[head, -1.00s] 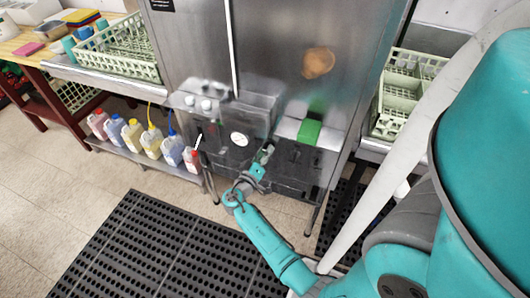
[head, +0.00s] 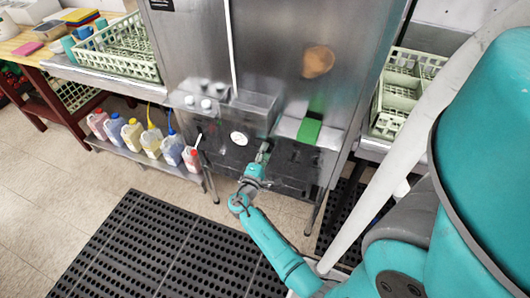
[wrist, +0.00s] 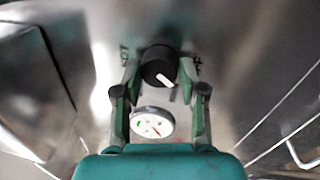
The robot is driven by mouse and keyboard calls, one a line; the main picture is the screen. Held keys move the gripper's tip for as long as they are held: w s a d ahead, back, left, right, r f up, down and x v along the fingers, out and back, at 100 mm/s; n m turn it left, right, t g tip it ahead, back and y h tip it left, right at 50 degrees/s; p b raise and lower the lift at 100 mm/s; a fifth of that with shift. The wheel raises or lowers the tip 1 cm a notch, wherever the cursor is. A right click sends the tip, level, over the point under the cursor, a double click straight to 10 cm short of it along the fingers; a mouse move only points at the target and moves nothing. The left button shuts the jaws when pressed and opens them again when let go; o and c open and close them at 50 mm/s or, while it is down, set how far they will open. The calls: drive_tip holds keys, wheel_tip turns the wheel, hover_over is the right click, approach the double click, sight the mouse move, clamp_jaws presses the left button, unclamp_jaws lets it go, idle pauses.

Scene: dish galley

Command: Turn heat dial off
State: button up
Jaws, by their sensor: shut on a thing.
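The heat dial (wrist: 158,62) is a round black knob with a white pointer mark, on the steel front of the dish machine. In the wrist view its pointer slants toward the lower right. My gripper (head: 264,152) is at the machine's lower front panel, and in the wrist view its two green-grey fingers are closed on either side of the dial. The dial cannot be made out in the head view. Partly hidden lettering shows on the panel to the left and right of the knob.
A white round gauge (wrist: 153,122) sits close to the dial and also shows in the head view (head: 239,138). A green block (head: 309,131) is on the machine to the right. Several jugs (head: 151,141) stand on a low shelf at left. A black mat (head: 140,245) covers the floor.

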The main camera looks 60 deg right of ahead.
drive_tip(key=n+t, duration=0.1)
drive_tip(key=n, duration=0.7)
drive_tip(key=shift+s+f, duration=0.1)
drive_tip(key=shift+f, duration=0.05)
idle(0.5)
drive_tip(key=o, duration=1.2)
drive_tip(key=shift+c, duration=0.2)
drive_tip(key=shift+a, duration=0.1)
drive_tip(key=s+a+f, duration=0.1)
drive_tip(key=a, duration=1)
drive_tip(key=shift+s+a, duration=0.35)
drive_tip(key=shift+f+y, duration=0.15)
drive_tip(key=shift+y, duration=0.15)
